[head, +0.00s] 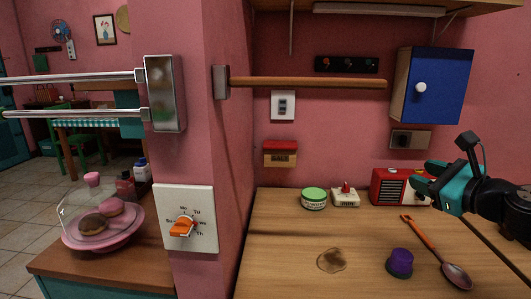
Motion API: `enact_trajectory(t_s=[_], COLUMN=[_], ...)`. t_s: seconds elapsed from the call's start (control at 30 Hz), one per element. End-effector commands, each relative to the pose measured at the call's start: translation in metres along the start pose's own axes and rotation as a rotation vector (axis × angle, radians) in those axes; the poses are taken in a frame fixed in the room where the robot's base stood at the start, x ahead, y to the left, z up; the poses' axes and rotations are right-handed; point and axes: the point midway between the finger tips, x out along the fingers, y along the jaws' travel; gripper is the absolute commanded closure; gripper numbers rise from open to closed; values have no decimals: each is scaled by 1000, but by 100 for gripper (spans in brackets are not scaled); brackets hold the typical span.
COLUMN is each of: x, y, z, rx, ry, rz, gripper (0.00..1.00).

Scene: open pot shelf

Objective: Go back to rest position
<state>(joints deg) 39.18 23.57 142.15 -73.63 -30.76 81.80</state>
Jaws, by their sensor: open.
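My gripper (424,178) is at the right of the head view, with black arm links and teal fingers pointing left. Its fingers are apart, and nothing shows between them. It appears in front of the red radio (388,187), hiding its right part, and below the blue wall cabinet (437,88). How far it is from the radio I cannot tell.
The wooden counter (290,250) holds a green-lidded tin (314,198), a small cream item with a red top (346,195), a purple object (400,263), a spoon with an orange handle (424,237) and a brown stain (331,260). A wooden rail (310,83) juts above.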

Motion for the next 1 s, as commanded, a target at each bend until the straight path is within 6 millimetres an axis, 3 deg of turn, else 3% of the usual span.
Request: enact_trajectory(t_s=[0.17, 0.23, 0.33, 0.43, 0.6, 0.7, 1.0], x=[6, -2, -35, -83, -152, -174, -186], y=[71, 111, 176, 219, 239, 239, 239], z=[53, 78, 112, 129, 137, 137, 136], rx=[-385, -621, -1066, -1487, -1947, -2070, -2127], ry=[-71, -135, -298, -510, -843, -967, -1037], rz=[294, 460, 751, 1014, 1308, 1400, 1450], gripper=[57, 57, 57, 57, 57, 57, 57])
